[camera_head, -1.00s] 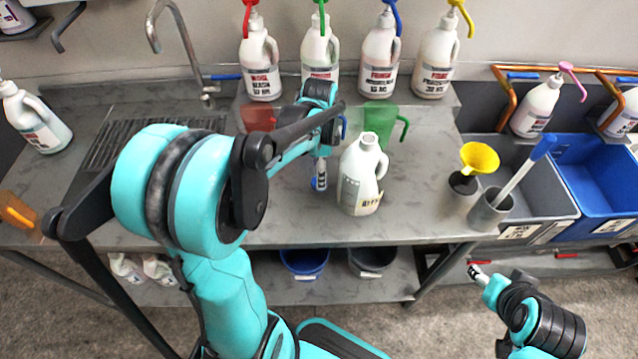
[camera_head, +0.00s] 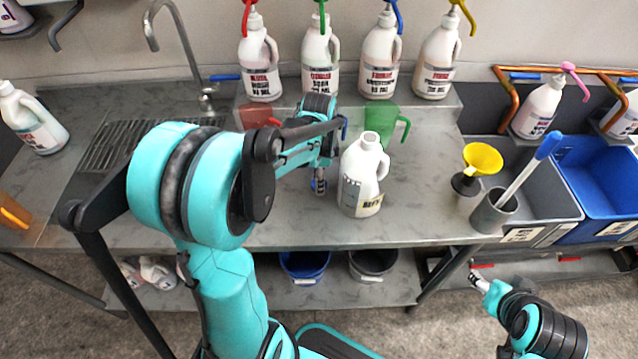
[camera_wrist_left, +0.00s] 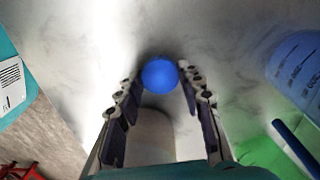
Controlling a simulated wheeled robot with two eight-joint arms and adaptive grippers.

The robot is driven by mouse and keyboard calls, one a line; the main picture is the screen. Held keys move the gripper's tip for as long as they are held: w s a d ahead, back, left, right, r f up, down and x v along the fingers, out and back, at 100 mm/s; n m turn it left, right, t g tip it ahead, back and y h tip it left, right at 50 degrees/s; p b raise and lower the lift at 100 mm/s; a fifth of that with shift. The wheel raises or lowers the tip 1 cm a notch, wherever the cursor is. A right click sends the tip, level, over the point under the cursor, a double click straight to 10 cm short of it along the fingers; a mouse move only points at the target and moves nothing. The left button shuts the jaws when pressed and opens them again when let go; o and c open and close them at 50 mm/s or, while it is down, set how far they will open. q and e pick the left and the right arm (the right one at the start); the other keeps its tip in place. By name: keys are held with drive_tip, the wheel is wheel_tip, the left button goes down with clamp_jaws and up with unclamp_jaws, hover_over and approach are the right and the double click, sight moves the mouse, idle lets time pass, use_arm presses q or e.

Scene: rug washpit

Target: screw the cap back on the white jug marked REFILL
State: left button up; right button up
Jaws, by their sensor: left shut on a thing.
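The white jug (camera_head: 358,182) stands upright on the steel bench in the head view, its mouth uncapped and its handle to the right. Its label is too blurred to read for certain. My left gripper (camera_head: 319,184) is to the left of the jug, low over the bench and apart from it. In the left wrist view, its fingers (camera_wrist_left: 160,85) are shut on a round blue cap (camera_wrist_left: 160,75) at their tips. The cap hardly shows in the head view. My right gripper (camera_head: 478,279) hangs in front of the bench at the right; its jaws are too small to read.
A green measuring jug (camera_head: 386,124) stands just behind the white jug, and a red one (camera_head: 256,117) farther left. Several pump bottles line the back shelf. A yellow funnel (camera_head: 481,160) and a grey cup (camera_head: 492,212) stand to the right. The front bench between is clear.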

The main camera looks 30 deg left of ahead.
use_arm(q)
wheel_tip(320, 180, up, 10)
drive_tip(key=p, duration=0.3)
drive_tip(key=shift+p, duration=0.4)
use_arm(e)
wheel_tip(320, 180, up, 4)
drive_tip(key=shift+f, duration=0.1)
drive_tip(key=shift+o, duration=0.4)
